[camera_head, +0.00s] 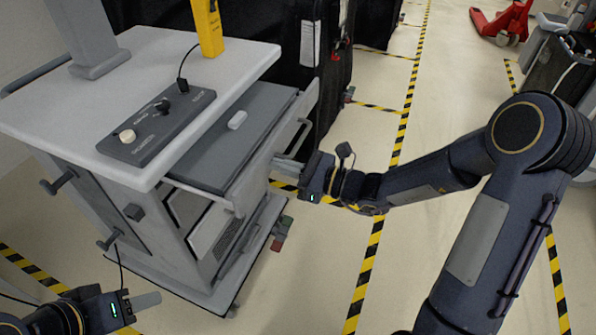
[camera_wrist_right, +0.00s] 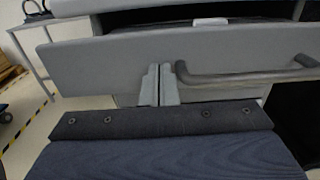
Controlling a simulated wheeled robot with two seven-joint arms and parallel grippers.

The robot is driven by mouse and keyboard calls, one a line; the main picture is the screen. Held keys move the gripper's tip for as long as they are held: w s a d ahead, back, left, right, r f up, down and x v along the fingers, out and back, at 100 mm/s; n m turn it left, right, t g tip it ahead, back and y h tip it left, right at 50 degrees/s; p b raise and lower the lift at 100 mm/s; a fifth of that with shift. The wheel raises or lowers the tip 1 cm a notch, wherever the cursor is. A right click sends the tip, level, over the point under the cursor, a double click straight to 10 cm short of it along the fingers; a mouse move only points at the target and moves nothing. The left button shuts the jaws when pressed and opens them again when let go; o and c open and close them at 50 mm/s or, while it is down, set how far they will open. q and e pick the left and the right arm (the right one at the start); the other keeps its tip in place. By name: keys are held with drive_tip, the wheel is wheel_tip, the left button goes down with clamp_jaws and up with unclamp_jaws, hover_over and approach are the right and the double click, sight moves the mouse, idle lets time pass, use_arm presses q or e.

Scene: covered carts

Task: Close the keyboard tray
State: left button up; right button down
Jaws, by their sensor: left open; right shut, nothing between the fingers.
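The keyboard tray (camera_head: 225,140) is a dark grey shelf sticking out from under the cart's pale top, so it stands open. Its light grey front panel (camera_head: 265,165) carries a bar handle (camera_head: 292,143). In the right wrist view the panel (camera_wrist_right: 100,68) spans the picture and the handle (camera_wrist_right: 245,76) runs to the right. My right gripper (camera_head: 278,162) is at the panel's outer side. Its shut, empty fingers (camera_wrist_right: 160,84) point at the panel just left of the handle's end; I cannot tell if they touch. My left gripper (camera_head: 145,301) is open, low at the lower left, away from the tray.
The cart top (camera_head: 150,60) bears a control box (camera_head: 158,127) and a yellow device (camera_head: 208,28). A small white object (camera_head: 237,120) lies on the tray. Black covered carts (camera_head: 270,35) stand behind. A red pallet jack (camera_head: 500,20) is far right. Floor right of the cart is clear.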

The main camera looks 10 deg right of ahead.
sight(205, 142)
drive_tip(key=b+x, duration=0.4)
drive_tip(key=x, duration=1.5)
drive_tip(key=shift+w+a, duration=0.4)
drive_tip(key=shift+a, duration=0.05)
drive_tip(key=shift+r, duration=0.25)
